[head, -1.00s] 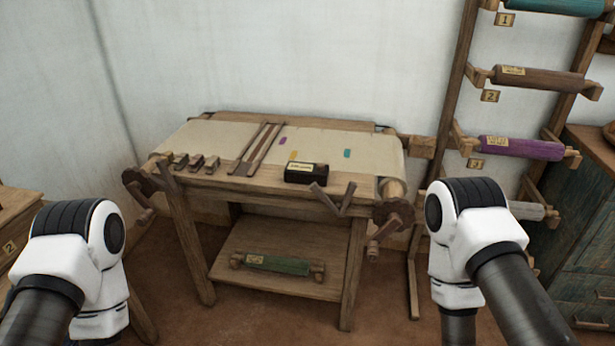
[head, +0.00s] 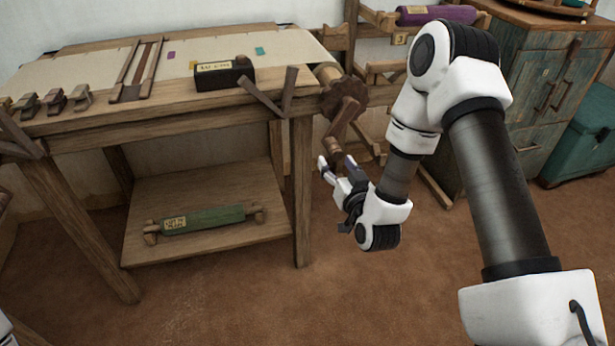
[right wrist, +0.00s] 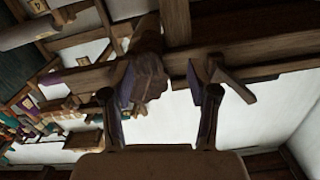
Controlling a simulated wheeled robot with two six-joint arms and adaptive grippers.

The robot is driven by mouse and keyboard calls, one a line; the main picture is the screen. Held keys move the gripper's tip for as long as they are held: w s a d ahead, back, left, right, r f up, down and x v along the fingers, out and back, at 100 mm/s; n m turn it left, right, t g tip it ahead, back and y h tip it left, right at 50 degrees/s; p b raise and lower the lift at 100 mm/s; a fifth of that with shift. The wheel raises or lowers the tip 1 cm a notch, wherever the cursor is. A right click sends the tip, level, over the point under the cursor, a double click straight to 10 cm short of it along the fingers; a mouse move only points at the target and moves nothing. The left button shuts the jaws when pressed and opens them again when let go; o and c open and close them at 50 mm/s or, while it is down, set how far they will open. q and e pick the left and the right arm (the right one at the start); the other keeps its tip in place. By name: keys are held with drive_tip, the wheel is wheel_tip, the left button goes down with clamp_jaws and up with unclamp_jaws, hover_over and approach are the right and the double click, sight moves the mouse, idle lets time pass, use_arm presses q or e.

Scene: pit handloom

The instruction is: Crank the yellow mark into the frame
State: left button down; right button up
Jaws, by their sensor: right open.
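The cloth (head: 80,69) lies across the loom top. A small yellow mark (head: 194,64) shows on it just behind the black box, right of the two-bar wooden frame (head: 136,72), outside its bars. The crank (head: 343,120) is on the loom's right end, below a dark toothed wheel, with its handle (head: 333,149) low. My right gripper (head: 339,167) is open just below the handle. In the right wrist view, its two fingers (right wrist: 160,108) are apart, with dark wood (right wrist: 149,68) beyond and between them; contact cannot be told.
A black labelled box (head: 224,75) sits at the loom's front edge, beside V-shaped wooden arms (head: 272,98). Purple (head: 171,54) and teal (head: 260,51) marks are also on the cloth. A green roll (head: 205,218) lies on the lower shelf. The floor in front is clear.

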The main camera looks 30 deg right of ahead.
sight(332, 145)
drive_tip(key=shift+w+d+m+b, duration=0.25)
drive_tip(key=shift+d+m+b, duration=0.05)
drive_tip(key=shift+d, duration=0.65)
drive_tip(key=b+x, duration=0.1)
drive_tip(key=x, duration=0.6)
drive_tip(key=shift+a+r, duration=0.1)
drive_tip(key=shift+a, duration=0.1)
clamp_jaws()
